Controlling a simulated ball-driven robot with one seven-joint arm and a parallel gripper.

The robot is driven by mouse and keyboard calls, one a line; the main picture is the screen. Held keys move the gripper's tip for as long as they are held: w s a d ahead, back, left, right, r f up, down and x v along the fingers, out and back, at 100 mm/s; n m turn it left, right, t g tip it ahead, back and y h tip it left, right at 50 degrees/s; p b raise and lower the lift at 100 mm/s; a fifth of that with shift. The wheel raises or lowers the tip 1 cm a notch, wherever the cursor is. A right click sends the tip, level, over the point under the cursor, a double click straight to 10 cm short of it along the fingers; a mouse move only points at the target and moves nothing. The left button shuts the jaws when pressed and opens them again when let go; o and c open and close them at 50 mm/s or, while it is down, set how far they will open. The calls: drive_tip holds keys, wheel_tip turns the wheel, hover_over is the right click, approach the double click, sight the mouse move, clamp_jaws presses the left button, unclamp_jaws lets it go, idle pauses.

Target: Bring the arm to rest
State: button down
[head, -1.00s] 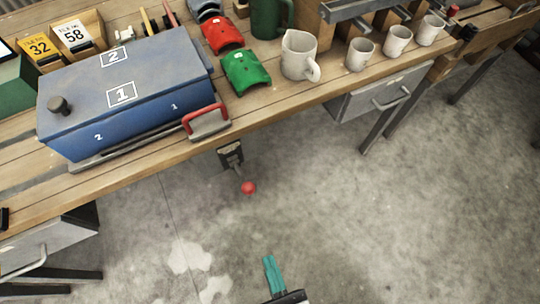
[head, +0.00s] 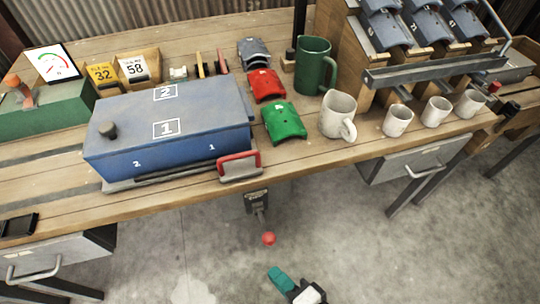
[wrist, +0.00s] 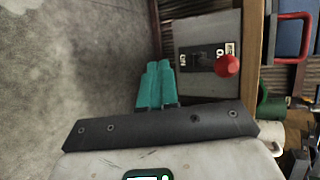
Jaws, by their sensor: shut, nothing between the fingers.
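My gripper (head: 281,278) shows at the bottom of the head view, with teal fingers over the floor in front of the bench. In the wrist view its teal fingers (wrist: 156,85) lie side by side, shut with nothing between them. A lever with a red ball knob (head: 268,238) hangs from a dark switch plate under the bench's front edge. The knob also shows in the wrist view (wrist: 228,65), to the right of the fingers and apart from them.
The wooden bench (head: 340,157) holds a blue box (head: 200,120) with a red handle, a red cover (head: 266,85), a green cover (head: 284,121), a green mug (head: 313,65), a white jug (head: 337,114) and several white cups. Drawers sit below its edge. The concrete floor (head: 365,235) in front is clear.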

drive_tip(key=s+d+f+n+g+h, duration=0.1)
drive_tip(key=d+f+n+g+h, duration=0.2)
drive_tip(key=d, duration=0.4)
drive_tip(key=d+n+g+h, duration=0.2)
drive_tip(key=d+n, duration=0.2)
drive_tip(key=d, duration=0.3)
drive_tip(key=s+d+r+n+g+h, duration=0.2)
drive_tip(key=s+d+n+g+h, duration=0.2)
drive_tip(key=s+d, duration=0.6)
wheel_tip(320, 180, up, 13)
drive_tip(key=w+d+p, duration=0.1)
drive_tip(key=w+p, duration=0.1)
drive_tip(key=p, duration=1.1)
drive_tip(key=shift+w, duration=0.1)
